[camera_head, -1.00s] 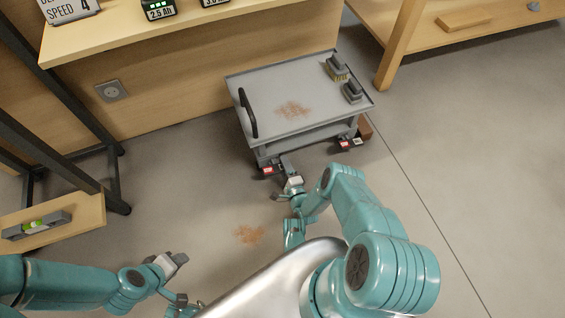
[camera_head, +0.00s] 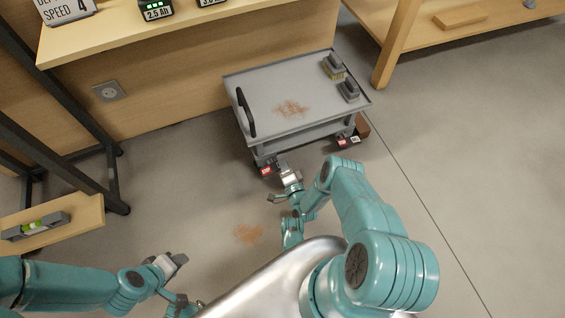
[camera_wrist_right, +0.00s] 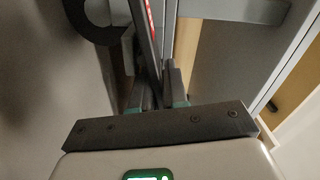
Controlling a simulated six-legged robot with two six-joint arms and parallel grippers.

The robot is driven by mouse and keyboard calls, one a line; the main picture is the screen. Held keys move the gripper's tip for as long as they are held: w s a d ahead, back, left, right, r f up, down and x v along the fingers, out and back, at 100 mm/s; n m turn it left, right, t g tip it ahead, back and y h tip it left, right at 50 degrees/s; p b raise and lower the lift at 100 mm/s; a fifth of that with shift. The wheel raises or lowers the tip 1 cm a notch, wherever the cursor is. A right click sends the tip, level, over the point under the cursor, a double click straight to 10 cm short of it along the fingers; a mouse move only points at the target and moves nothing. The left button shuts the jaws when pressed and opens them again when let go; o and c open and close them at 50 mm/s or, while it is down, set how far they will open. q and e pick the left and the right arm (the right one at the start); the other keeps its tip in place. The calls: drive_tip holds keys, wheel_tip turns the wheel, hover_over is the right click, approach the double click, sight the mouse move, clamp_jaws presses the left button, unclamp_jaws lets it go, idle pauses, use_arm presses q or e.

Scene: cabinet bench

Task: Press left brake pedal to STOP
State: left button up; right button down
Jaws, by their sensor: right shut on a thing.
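A grey cart (camera_head: 275,82) stands on the floor against the wood panel. Its left brake pedal (camera_head: 266,171) has a red label and sits low at the cart's near left corner. A second red-labelled pedal (camera_head: 342,142) is at the near right corner. My right gripper (camera_head: 282,162) is low at the cart's near edge, right beside the left pedal. In the right wrist view, its fingers (camera_wrist_right: 160,90) are closed on a dark bar with a red-marked edge (camera_wrist_right: 148,18), apparently the left pedal. My left gripper (camera_head: 180,259) is away over the floor; its opening is unclear.
A white label (camera_head: 354,139) is beside the right pedal. A brown block (camera_head: 362,126) is behind it. A workbench (camera_head: 120,28) overhangs at left.

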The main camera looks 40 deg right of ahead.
drive_tip(key=c, duration=1.2)
unclamp_jaws()
drive_tip(key=shift+c, duration=0.2)
